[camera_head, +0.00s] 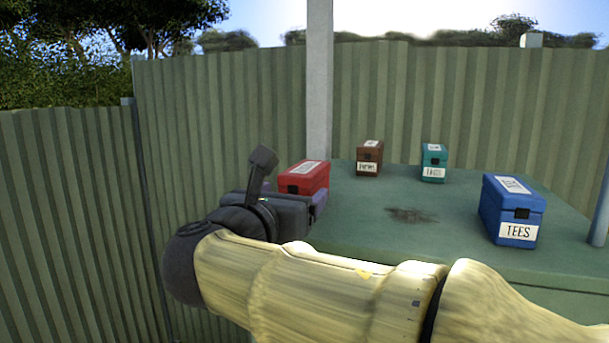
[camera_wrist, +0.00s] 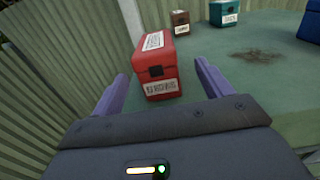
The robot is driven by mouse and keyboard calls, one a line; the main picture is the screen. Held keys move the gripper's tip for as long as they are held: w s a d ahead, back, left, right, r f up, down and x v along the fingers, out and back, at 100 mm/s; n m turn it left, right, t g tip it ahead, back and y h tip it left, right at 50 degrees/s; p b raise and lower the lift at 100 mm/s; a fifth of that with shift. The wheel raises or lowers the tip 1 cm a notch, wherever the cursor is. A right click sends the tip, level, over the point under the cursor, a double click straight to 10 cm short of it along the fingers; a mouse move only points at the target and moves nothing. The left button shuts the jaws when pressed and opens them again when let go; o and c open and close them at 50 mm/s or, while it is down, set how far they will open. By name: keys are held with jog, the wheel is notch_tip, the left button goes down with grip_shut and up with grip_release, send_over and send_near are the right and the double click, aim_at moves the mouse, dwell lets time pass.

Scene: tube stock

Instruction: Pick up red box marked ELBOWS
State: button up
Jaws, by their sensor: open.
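The red box (camera_head: 305,177) stands at the near left of the green table top, partly hidden behind my gripper in the head view. In the wrist view the red box (camera_wrist: 155,66) is upright, with a white label on its lid and one on its front. The front label looks like ELBOWS but is blurred. My gripper (camera_wrist: 160,85) is open, with its purple fingers apart. The box is ahead of and partly between the fingertips, with a gap visible on each side.
The green table (camera_head: 380,228) also holds a brown box (camera_head: 369,158), a teal box (camera_head: 434,163) and a blue box marked TEES (camera_head: 512,210). A pale post (camera_head: 319,80) stands behind the red box. A corrugated fence (camera_head: 220,120) runs close on the left.

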aim_at(295, 186)
jog(key=shift+x, duration=1)
jog(key=shift+f, duration=0.1)
jog(key=shift+w+d+r+p, duration=0.15)
jog(key=shift+w+r+p, duration=0.25)
jog(key=shift+p, duration=0.45)
jog(key=p+x, duration=0.2)
jog(key=x, duration=0.2)
jog(key=shift+a+p, duration=0.3)
jog(key=shift+p, duration=0.1)
jog(key=shift+w+d+f, duration=0.1)
jog(key=shift+w+f, duration=0.05)
jog(key=shift+w, duration=0.05)
jog(key=c, duration=1.3)
